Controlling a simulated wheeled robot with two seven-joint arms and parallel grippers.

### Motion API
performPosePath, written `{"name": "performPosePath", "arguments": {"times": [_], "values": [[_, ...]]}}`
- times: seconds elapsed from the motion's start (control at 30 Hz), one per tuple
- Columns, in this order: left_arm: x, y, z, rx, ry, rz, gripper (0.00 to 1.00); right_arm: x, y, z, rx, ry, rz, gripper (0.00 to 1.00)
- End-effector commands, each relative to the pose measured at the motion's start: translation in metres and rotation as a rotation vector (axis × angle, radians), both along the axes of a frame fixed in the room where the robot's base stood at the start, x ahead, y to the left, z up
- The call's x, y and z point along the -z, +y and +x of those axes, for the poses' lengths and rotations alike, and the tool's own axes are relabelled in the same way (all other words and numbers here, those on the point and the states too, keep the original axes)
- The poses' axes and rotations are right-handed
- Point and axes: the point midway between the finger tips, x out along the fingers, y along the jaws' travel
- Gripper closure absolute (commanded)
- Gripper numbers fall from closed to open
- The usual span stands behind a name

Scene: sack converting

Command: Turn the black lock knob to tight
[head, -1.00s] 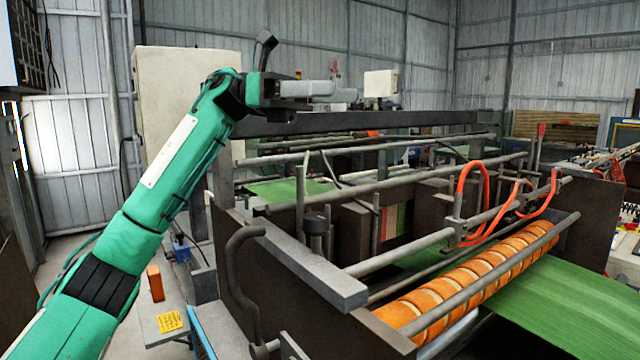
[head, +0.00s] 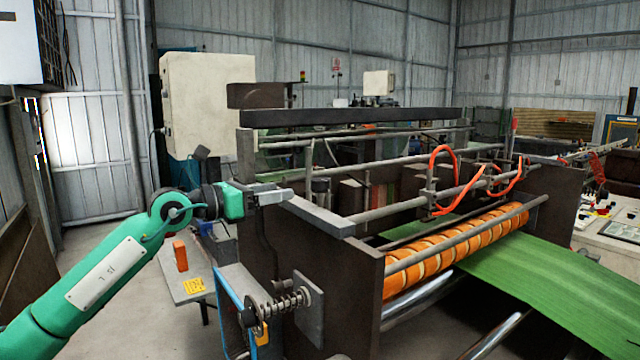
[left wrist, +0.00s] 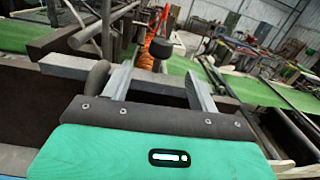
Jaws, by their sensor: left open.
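The black lock knob (left wrist: 160,48) shows in the left wrist view as a dark round cap on a short post, beyond the fingertips and between their lines. It is apart from the fingers. In the head view I cannot clearly pick it out. My left gripper (head: 280,194) is at the near left corner of the machine frame, level with the top grey bar. In the left wrist view its two grey fingers (left wrist: 160,76) are spread with nothing held between them. Any marking for tight cannot be read. My right gripper is in neither view.
The grey top bar (head: 312,216) and dark side plate (head: 350,265) stand close to my gripper. A dark bent bar (left wrist: 97,76) stands beside the left finger. A spring-loaded rod (head: 280,305) juts out below. Orange rollers (head: 455,255) and green sheet (head: 540,290) lie right.

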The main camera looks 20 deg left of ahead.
Motion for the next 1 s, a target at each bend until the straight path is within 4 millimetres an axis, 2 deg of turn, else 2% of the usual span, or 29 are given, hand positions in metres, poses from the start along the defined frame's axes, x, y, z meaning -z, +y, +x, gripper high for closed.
{"name": "performPosePath", "arguments": {"times": [0.03,0.17,0.4,0.5,0.7,1.0], "values": [[-0.005,-0.008,0.007,0.003,0.0,-0.002,0.4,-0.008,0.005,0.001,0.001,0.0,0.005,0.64],[-0.006,-0.026,0.028,0.004,0.0,-0.002,0.4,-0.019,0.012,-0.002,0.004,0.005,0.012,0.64],[-0.005,-0.056,0.065,0.003,0.001,-0.002,0.4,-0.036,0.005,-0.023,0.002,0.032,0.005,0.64],[-0.004,-0.064,0.076,0.002,0.002,-0.001,0.4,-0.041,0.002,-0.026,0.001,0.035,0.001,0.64],[-0.001,-0.074,0.088,0.002,0.001,0.001,0.4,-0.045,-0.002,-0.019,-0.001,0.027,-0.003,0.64],[0.0,-0.075,0.089,0.001,0.001,0.001,0.4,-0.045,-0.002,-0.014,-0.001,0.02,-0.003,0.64]]}}
